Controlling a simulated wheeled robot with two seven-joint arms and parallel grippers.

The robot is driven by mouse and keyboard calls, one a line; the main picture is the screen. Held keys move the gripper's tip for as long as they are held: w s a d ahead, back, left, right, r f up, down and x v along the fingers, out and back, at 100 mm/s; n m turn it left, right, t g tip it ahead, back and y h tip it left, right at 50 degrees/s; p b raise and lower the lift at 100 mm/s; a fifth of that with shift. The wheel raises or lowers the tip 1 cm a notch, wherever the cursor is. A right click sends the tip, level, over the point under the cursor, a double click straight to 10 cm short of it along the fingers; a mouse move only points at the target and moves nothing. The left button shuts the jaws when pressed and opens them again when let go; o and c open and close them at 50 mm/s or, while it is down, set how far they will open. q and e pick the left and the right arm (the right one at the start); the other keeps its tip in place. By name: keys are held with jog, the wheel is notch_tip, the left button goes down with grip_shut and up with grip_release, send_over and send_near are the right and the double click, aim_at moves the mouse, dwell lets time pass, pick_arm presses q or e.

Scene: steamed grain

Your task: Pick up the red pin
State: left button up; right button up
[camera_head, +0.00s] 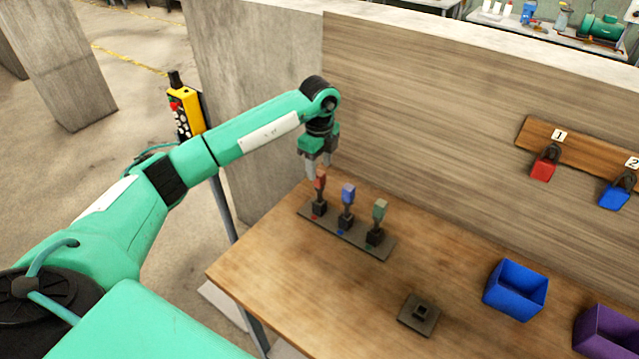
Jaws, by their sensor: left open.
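The red pin (320,181) stands upright in the left holder of a dark rack (380,249) at the table's back left. A blue pin (348,194) and a green pin (380,212) stand to its right in the same rack. My left gripper (317,169) points down at the top of the red pin, with its fingertips at or just above the pin's head. It is open. I cannot tell whether the fingers touch the pin. My right gripper is not in view.
A small dark socket plate (418,314) lies on the wooden table (290,290). A blue bin (515,288) and a purple bin (606,332) are at the right. A tall wooden panel (430,110) stands behind, holding red (543,168) and blue (614,197) padlock-like items.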

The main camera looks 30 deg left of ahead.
aim_at(320, 173)
pick_arm(q)
notch_tip(320, 173, down, 3)
jog(key=shift+f+p, duration=0.1)
jog(key=shift+p, duration=0.6)
jog(key=shift+f, duration=0.25)
grip_shut()
jog(key=shift+w, duration=0.1)
jog(key=shift+r, duration=0.1)
